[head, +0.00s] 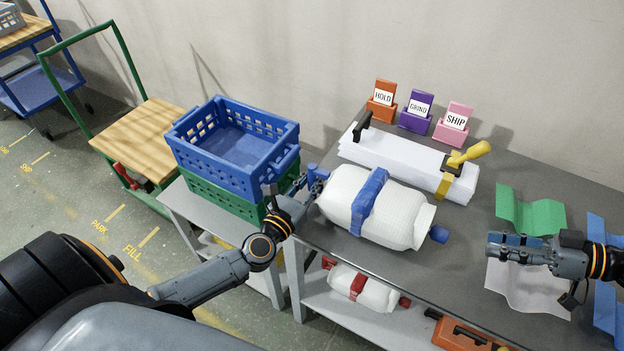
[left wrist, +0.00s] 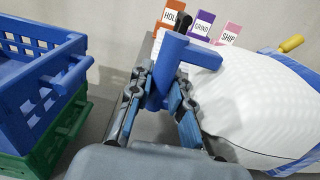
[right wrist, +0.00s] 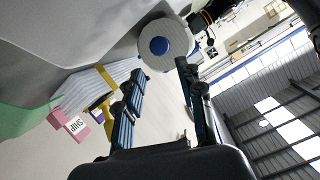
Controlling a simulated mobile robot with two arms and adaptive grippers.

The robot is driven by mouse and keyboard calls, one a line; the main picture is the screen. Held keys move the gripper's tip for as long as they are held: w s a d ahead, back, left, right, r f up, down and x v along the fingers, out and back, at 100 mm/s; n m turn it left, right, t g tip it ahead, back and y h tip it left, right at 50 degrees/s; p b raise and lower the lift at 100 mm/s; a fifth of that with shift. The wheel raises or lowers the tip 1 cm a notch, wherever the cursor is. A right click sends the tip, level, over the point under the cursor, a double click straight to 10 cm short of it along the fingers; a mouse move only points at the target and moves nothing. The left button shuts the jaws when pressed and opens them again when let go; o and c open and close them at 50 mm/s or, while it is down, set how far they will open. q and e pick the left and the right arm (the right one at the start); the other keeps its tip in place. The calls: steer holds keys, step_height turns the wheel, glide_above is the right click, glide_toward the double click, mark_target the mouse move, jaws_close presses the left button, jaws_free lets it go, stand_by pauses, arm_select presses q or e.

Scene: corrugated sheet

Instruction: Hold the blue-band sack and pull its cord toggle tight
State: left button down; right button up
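The white blue-band sack (head: 397,215) lies on the grey bench, a blue band (head: 369,200) around its middle. Its blue cord toggle (head: 439,234) sits at the right end; the right wrist view shows the toggle end-on (right wrist: 159,46). A blue T-shaped handle (left wrist: 172,66) is at the sack's left end. My left gripper (head: 318,178) is closed about the handle's stem, with a finger on each side in the left wrist view. My right gripper (head: 490,246) is open and empty, right of the toggle and apart from it, its fingers pointing left toward it.
A white stack with a yellow-handled clamp (head: 461,165) lies behind the sack. HOLD, GRIND and SHIP card holders (head: 419,112) stand at the back. A blue crate (head: 238,147) on a green one stands left. Green and blue sheets (head: 530,212) lie right. A red-band sack (head: 361,288) lies below.

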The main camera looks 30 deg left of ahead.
steer(key=o, duration=0.3)
steer(key=shift+o, duration=0.2)
